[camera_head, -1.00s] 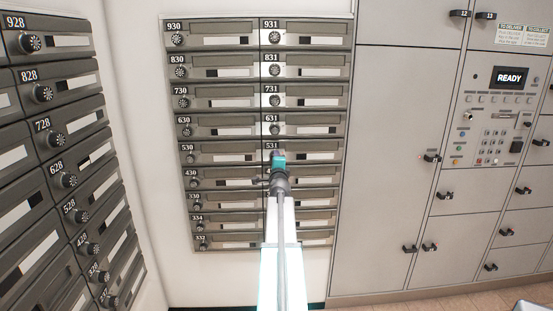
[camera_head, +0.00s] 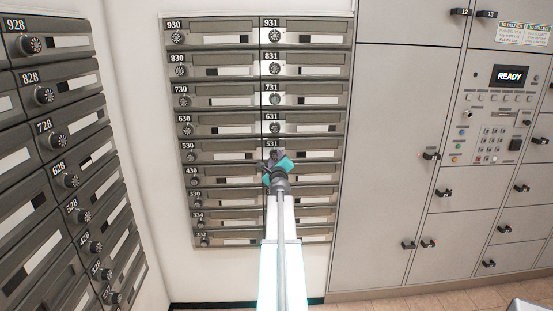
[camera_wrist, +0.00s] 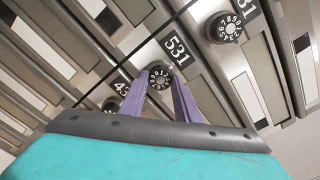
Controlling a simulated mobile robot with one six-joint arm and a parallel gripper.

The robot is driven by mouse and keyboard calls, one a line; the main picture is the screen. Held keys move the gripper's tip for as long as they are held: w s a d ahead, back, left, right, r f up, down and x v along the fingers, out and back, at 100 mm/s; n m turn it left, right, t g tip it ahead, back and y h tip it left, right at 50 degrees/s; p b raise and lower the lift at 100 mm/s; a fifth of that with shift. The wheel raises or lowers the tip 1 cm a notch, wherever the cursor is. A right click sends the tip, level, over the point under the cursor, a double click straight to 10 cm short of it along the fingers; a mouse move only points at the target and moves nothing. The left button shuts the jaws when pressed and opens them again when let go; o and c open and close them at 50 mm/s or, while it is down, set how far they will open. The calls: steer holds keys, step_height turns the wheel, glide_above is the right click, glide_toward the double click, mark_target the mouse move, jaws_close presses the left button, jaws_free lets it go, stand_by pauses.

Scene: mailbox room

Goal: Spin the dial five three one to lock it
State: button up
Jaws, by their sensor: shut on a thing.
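The dial of mailbox 531 (camera_wrist: 158,76) is a black numbered knob below the white 531 label (camera_wrist: 178,47) in the wrist view. My gripper (camera_wrist: 160,85) has its two purple fingers on either side of this dial and is shut on it. The wrist view is tilted, so my gripper is rolled relative to the mailboxes. In the head view my teal gripper (camera_head: 277,166) is at the 531 mailbox (camera_head: 318,155), and its body hides most of the dial. The dial's exact number setting is too small to read.
Mailbox 631's dial (camera_wrist: 228,27) is close by in the wrist view. More mailboxes with dials (camera_head: 69,180) line the left wall. Large grey lockers (camera_head: 390,150) and a panel reading READY (camera_head: 510,77) stand at the right.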

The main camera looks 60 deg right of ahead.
steer(key=shift+w+a, duration=0.1)
steer(key=shift+w, duration=0.05)
steer(key=o, duration=1)
steer(key=shift+o, duration=0.2)
steer(key=shift+s, duration=0.2)
steer(key=v, duration=1.3)
steer(key=shift+a, duration=0.3)
steer(key=shift+s, duration=0.1)
